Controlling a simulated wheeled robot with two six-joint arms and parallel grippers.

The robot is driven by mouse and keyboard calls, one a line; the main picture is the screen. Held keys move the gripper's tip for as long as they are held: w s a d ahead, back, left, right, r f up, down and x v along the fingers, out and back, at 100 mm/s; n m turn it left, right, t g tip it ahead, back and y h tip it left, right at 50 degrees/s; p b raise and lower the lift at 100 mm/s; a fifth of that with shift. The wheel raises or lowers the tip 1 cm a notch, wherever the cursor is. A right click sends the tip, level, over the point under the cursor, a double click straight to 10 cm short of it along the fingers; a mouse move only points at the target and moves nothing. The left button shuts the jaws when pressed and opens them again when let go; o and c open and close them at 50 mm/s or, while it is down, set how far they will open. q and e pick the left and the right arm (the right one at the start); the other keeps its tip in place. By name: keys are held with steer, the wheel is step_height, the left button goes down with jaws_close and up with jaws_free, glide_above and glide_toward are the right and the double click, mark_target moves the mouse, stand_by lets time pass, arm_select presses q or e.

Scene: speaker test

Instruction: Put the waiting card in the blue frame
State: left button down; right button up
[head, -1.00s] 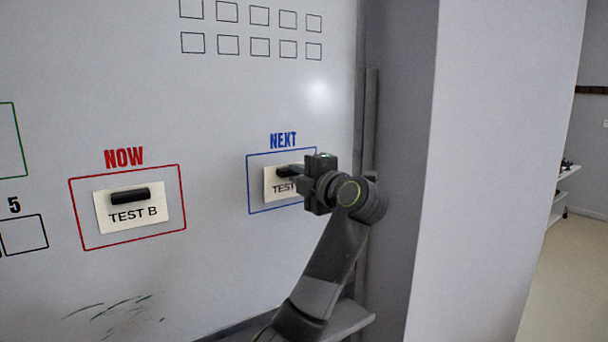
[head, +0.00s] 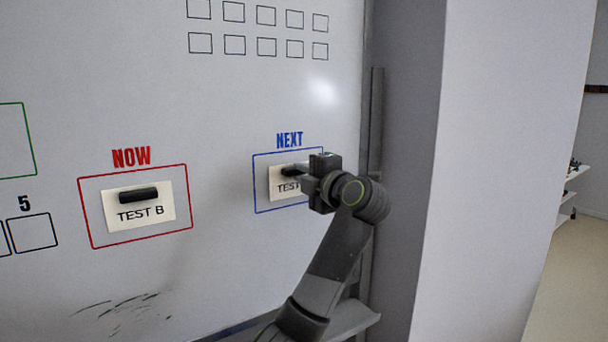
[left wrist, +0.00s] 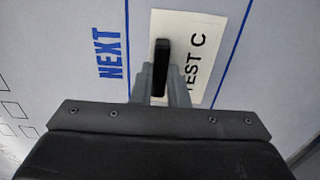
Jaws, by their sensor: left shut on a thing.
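The white TEST C card (head: 276,182) lies against the whiteboard inside the blue frame (head: 254,190); my gripper hides its right part in the head view. In the left wrist view the card (left wrist: 202,35) shows its lettering, between two lines of the blue frame (left wrist: 232,55). My left gripper (head: 300,171) is shut on the card's black handle; in the left wrist view its fingers (left wrist: 160,88) sit on both sides of the handle. I cannot tell whether the card touches the board. My right gripper is not in view.
A TEST B card (head: 140,215) with a black handle sits in the red frame (head: 82,205) to the left. The board (head: 220,110) between the frames is clear. A grey wall edge (head: 405,130) stands close to the right of my left arm.

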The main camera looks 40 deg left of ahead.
arm_select(q)
steer(key=shift+w+a, duration=0.2)
steer(key=shift+a, duration=0.2)
stand_by(0.4)
steer(key=c, duration=0.9)
jaws_free()
steer(key=shift+c, duration=0.2)
steer(key=p+v, duration=0.1)
steer(key=v, duration=0.6)
steer(key=shift+s, duration=0.1)
